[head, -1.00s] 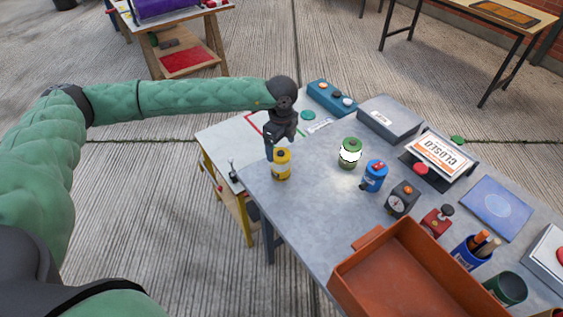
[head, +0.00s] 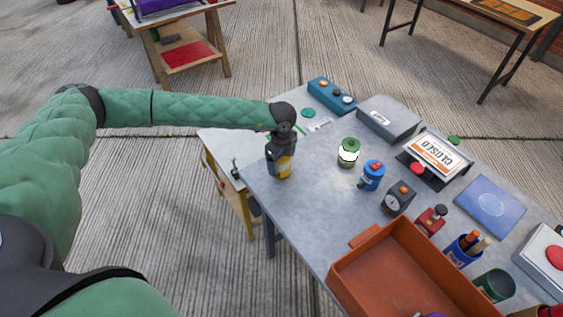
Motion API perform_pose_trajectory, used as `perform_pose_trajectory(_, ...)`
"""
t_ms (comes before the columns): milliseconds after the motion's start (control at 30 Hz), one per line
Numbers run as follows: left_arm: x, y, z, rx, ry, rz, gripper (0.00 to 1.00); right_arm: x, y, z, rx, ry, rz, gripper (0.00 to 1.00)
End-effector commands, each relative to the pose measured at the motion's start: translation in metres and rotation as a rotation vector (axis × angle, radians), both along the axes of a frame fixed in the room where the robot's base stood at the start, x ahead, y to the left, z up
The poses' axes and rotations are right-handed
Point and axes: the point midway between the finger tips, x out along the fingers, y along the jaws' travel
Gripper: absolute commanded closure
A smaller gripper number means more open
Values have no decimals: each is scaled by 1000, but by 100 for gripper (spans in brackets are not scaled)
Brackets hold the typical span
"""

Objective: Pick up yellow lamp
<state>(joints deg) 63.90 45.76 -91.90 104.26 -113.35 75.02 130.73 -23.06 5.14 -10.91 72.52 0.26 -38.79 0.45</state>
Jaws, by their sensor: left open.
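The yellow lamp (head: 285,170) stands upright near the left edge of the grey table (head: 318,210). Its top is hidden behind my left gripper (head: 280,160). The left gripper points down over the lamp, with its fingers around or just in front of the lamp's upper part; I cannot tell which. It is open. A green and white lamp (head: 349,152) and a blue lamp (head: 371,175) stand to the right of it. My right gripper is not in view.
A orange tray (head: 362,240) sits at the table's front. A gauge box (head: 399,197), a red device (head: 431,220), a closed sign (head: 436,153), a grey box (head: 390,117) and a teal button box (head: 331,95) stand further right and back. Bare tabletop lies between lamp and tray.

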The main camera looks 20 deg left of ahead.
Motion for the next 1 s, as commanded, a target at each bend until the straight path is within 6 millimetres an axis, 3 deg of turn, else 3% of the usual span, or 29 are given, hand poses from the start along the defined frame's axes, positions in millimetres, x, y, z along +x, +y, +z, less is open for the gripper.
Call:
perform_pose_trajectory(200, 0, 0, -1, 0, 0, 0, 18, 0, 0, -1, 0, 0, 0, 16)
perform_pose_trajectory(500, 0, 0, 0, 0, 0, 0, 75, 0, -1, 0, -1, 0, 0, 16)
perform_pose_trajectory(800, 0, 0, 4, -1, -1, 0, 75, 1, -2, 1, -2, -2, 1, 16)
perform_pose_trajectory(900, 0, 0, 14, -1, -1, 0, 75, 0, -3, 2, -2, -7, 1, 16)
perform_pose_trajectory(1000, 0, 0, 31, -2, -2, 0, 75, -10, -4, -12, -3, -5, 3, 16)
